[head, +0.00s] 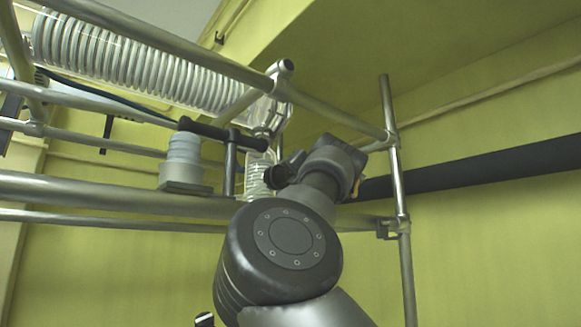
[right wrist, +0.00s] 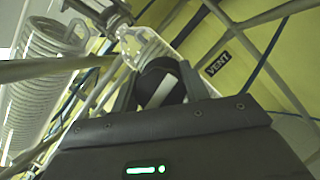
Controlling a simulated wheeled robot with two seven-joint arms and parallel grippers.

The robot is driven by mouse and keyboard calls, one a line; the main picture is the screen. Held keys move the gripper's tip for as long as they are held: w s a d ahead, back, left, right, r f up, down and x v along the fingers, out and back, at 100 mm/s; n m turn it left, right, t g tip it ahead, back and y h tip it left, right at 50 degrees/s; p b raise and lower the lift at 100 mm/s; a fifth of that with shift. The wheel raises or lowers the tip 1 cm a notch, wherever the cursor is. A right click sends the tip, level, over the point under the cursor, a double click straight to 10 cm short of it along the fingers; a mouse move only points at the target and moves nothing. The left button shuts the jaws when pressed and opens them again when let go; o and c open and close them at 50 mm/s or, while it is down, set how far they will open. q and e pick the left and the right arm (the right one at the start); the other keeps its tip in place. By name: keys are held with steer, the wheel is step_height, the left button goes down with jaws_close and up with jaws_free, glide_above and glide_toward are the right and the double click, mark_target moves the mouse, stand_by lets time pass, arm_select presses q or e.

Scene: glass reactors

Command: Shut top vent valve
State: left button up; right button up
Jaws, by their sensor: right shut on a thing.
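The top vent valve shows in the right wrist view as a dark rounded handle (right wrist: 158,68) with a pale band, beside clear glass. My right gripper (right wrist: 160,90) has its two grey fingers on either side of this handle and is shut on it. In the head view my right arm reaches up to the glass at the frame, and its gripper (head: 283,170) is mostly hidden behind the wrist. The valve's exact angle cannot be told. My left gripper is not in view.
A black VENT label (right wrist: 217,64) is on the yellow surface near the valve. A glass coil condenser (head: 120,58) lies along the upper left. Metal frame bars (head: 398,170) surround the arm. A grey-white cylinder (head: 183,160) stands left of the gripper.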

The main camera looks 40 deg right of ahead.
steer(key=shift+m+g+h, duration=0.3)
steer(key=shift+m, duration=0.4)
steer(key=o, duration=1)
steer(key=shift+s+f+b, duration=0.25)
steer(key=shift+s+b, duration=0.05)
steer(key=shift+s, duration=0.1)
steer(key=b+v, duration=0.6)
steer(key=v, duration=0.4)
steer(key=shift+w+a, duration=0.1)
